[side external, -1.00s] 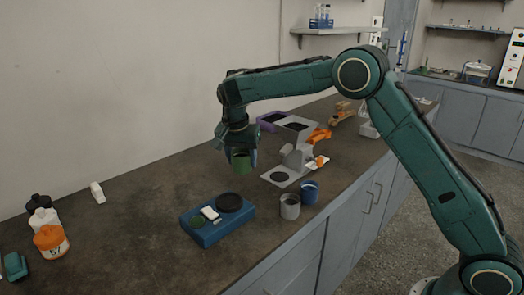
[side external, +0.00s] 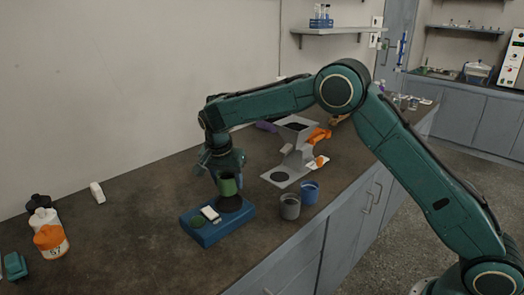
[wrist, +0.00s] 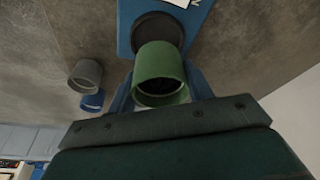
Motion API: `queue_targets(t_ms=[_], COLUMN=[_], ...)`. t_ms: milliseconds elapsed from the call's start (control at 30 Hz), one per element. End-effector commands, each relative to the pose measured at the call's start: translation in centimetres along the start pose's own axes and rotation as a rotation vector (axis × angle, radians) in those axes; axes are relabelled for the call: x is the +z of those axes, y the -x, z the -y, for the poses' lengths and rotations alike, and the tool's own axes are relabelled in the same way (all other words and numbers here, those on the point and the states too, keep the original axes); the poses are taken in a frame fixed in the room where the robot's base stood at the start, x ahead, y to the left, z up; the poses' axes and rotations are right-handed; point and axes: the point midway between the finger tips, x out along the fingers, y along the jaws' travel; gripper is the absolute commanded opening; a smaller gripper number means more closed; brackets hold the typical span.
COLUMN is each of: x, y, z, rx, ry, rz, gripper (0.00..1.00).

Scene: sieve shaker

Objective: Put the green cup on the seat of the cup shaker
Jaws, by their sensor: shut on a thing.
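The green cup (side external: 228,186) is upright in my gripper (side external: 226,180), which is shut on it. In the wrist view the green cup (wrist: 160,75) sits between the two blue fingers of my gripper (wrist: 160,88). The cup shaker is a blue box (side external: 205,235) on the bench with a round black seat (side external: 232,205), a white panel and a green round part on top. The cup is over the seat in the side view and hides part of it. In the wrist view the black seat (wrist: 158,28) shows just past the cup. I cannot tell whether the cup touches it.
A grey cup (side external: 289,207) and a blue cup (side external: 309,192) stand right of the shaker. A grey hopper stand (side external: 297,150) is behind them.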

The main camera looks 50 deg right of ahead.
Motion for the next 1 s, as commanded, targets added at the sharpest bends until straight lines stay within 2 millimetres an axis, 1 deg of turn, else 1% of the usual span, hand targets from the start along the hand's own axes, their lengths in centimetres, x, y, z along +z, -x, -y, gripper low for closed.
queue_targets(t_ms=[167, 267, 433, 533, 1000], x=[0.0, 0.2, 0.8, 1.0, 1.1], y=[-0.2, -0.9, -2.8, -3.6, -4.1], z=[0.0, -0.1, -0.1, -0.1, 0.0], rx=[0.000, 0.002, 0.002, 0.001, -0.001], ry=[-0.001, -0.001, 0.000, 0.000, -0.001], rz=[0.000, 0.001, 0.001, 0.001, 0.000], gripper=[0.22, 0.22, 0.22, 0.22, 0.22])
